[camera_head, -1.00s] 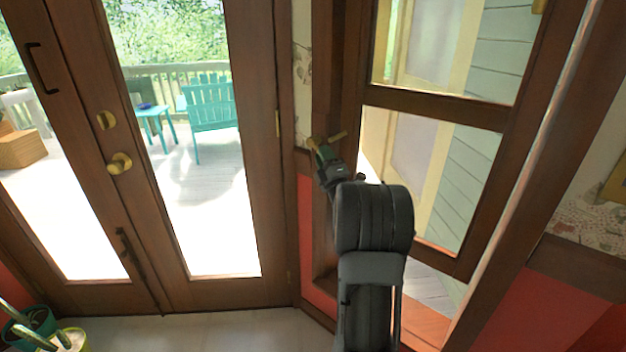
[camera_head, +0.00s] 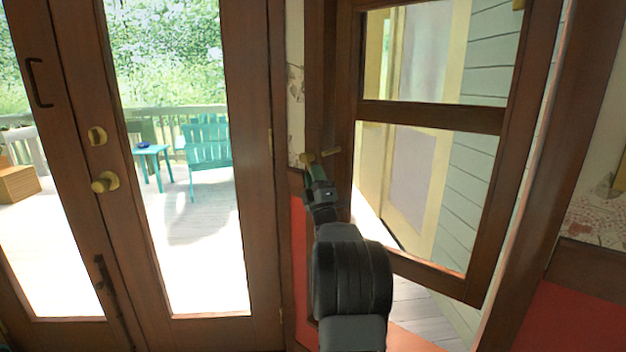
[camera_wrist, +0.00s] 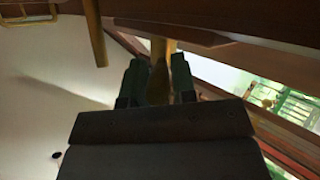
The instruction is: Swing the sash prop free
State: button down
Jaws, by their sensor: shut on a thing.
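The sash prop is a brass piece (camera_head: 329,153) at the left edge of the window sash. My gripper (camera_head: 313,174) is at its left end, just below it in the head view. In the wrist view a brass part of the prop (camera_wrist: 158,84) stands between the two dark green fingers of my gripper (camera_wrist: 157,82), which are shut on it. The brown-framed window sash (camera_head: 435,117) stands at an angle to its frame, with a gap at its lower edge. The prop's far end is hard to make out.
A second brass bar (camera_wrist: 95,36) hangs at the upper left of the wrist view. Brown glass doors with a brass knob (camera_head: 105,182) are to the left. A brown post (camera_head: 540,150) and red wall panel (camera_head: 565,318) are to the right.

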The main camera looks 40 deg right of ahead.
jog(key=shift+f+h, duration=0.1)
jog(key=shift+h, duration=0.2)
jog(key=c, duration=0.9)
grip_release()
jog(key=v, duration=1.3)
jog(key=shift+s+a+f, duration=0.1)
jog(key=shift+s, duration=0.2)
jog(key=shift+c, duration=0.6)
